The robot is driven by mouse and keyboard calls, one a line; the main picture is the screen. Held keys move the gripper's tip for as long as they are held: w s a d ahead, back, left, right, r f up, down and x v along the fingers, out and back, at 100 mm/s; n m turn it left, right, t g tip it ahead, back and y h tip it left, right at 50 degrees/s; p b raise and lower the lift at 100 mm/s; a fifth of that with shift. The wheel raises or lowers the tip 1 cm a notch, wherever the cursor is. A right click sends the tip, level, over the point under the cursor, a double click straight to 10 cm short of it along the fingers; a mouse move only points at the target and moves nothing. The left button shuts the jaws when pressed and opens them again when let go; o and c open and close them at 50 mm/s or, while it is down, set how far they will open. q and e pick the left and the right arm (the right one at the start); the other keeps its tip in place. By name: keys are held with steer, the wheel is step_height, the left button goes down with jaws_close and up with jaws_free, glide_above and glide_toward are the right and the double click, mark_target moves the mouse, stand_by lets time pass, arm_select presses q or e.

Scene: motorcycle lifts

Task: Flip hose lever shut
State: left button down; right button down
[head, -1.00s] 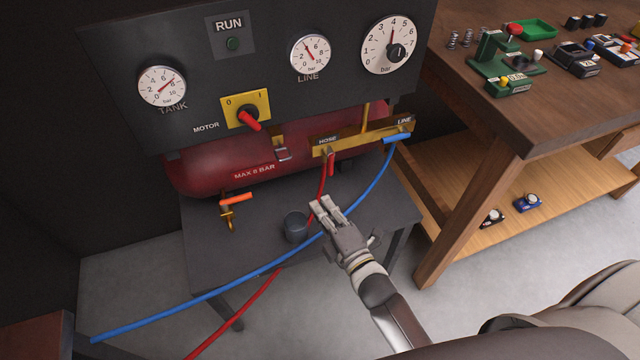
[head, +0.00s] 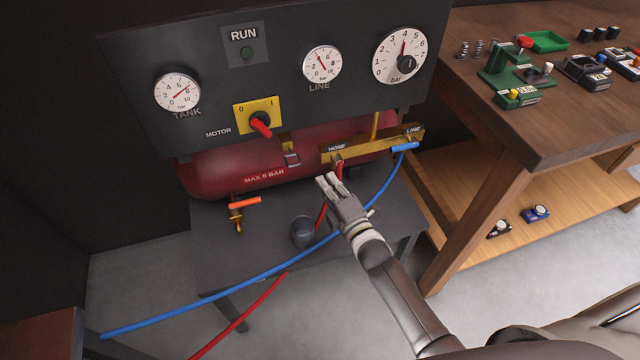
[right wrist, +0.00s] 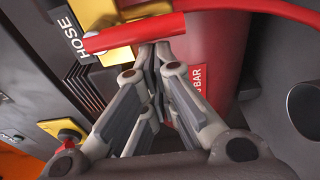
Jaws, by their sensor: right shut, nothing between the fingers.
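The red hose lever (head: 339,170) hangs down from the valve marked HOSE on the brass manifold (head: 372,145). My right gripper (head: 327,181) is just in front of it and partly hides the lever and the red hose (head: 321,216). In the right wrist view, the red lever (right wrist: 135,34) crosses just beyond the fingertips of my right gripper (right wrist: 152,60). The fingers are shut together with nothing between them. I cannot tell whether they touch the lever. My left gripper is not in view.
A blue hose (head: 250,279) runs from the LINE valve across the front of the compressor stand. A dark cup (head: 304,232) stands on the stand below my right gripper. The gauge panel (head: 215,80) overhangs the red tank (head: 225,170). A wooden workbench (head: 520,130) is at the right.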

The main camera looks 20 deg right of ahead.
steer(key=shift+d+f+n, duration=0.2)
steer(key=shift+d+n, duration=0.1)
steer(key=shift+n, duration=0.3)
stand_by(0.4)
steer(key=shift+d, duration=0.1)
steer(key=d+r+n+g+h, duration=0.1)
steer(key=d+n, duration=0.6)
steer(key=n, duration=0.8)
steer(key=shift+w+d+r+n+h+p, duration=0.15)
steer(key=shift+d+r+n+h+p, duration=0.15)
steer(key=shift+h, duration=0.5)
steer(key=shift+a, duration=0.1)
steer(key=s+r, duration=0.1)
steer(key=s, duration=1.1)
steer(key=shift+r, duration=0.3)
